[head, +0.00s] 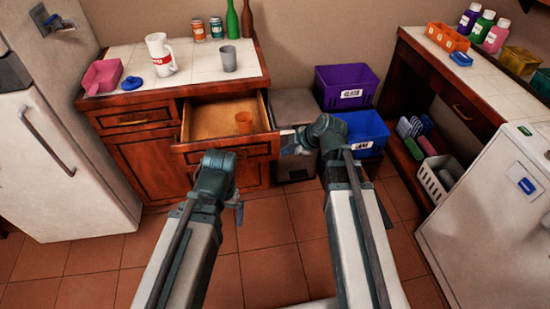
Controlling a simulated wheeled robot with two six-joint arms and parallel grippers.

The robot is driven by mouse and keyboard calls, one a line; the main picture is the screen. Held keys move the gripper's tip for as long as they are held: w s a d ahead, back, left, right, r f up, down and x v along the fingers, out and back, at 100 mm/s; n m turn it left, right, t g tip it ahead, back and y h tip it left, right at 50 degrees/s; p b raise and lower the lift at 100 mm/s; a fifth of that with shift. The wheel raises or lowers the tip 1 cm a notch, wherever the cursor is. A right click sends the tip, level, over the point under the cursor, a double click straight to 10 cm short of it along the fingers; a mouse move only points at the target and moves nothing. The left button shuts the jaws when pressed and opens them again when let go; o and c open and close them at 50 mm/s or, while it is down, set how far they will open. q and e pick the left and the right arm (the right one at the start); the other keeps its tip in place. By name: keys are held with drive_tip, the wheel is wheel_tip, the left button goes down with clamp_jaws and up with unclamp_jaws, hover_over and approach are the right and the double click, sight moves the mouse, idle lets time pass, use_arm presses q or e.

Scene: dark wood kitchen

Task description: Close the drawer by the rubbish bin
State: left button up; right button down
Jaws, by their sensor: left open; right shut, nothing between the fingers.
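The drawer (188,125) under the left counter is pulled out, and its inside shows. A small orange cup (244,122) stands in it. A grey box-shaped bin (295,104) stands on the floor just right of the drawer; it looks like the rubbish bin, partly hidden by my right arm. My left gripper (216,162) is in front of the drawer's front panel and overlaps it in the picture; I cannot tell if it touches. It is open. My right gripper (318,131) is in front of the grey bin, right of the drawer, shut and empty.
A purple crate (345,83) and a blue crate (366,129) stand right of the bin. A mug (160,54), a grey cup (229,59) and bottles stand on the counter. A fridge (62,150) is at left, a white appliance (490,215) at right. The tiled floor between is clear.

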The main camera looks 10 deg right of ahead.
use_arm(q)
drive_tip(key=shift+w+f, duration=0.1)
use_arm(e)
drive_tip(key=shift+w+f, duration=0.1)
drive_tip(key=shift+f, duration=0.05)
drive_tip(key=b+x, duration=0.2)
drive_tip(key=x, duration=0.1)
drive_tip(key=w+b+x, duration=0.1)
drive_tip(key=b+x, duration=0.2)
drive_tip(key=x, duration=0.1)
drive_tip(key=w+r+b+x, duration=0.1)
drive_tip(key=b+x, duration=0.2)
drive_tip(key=x, duration=0.1)
drive_tip(key=shift+w+d, duration=0.15)
drive_tip(key=shift+w, duration=0.15)
use_arm(q)
wheel_tip(320, 180, down, 8)
use_arm(e)
drive_tip(key=shift+w, duration=0.4)
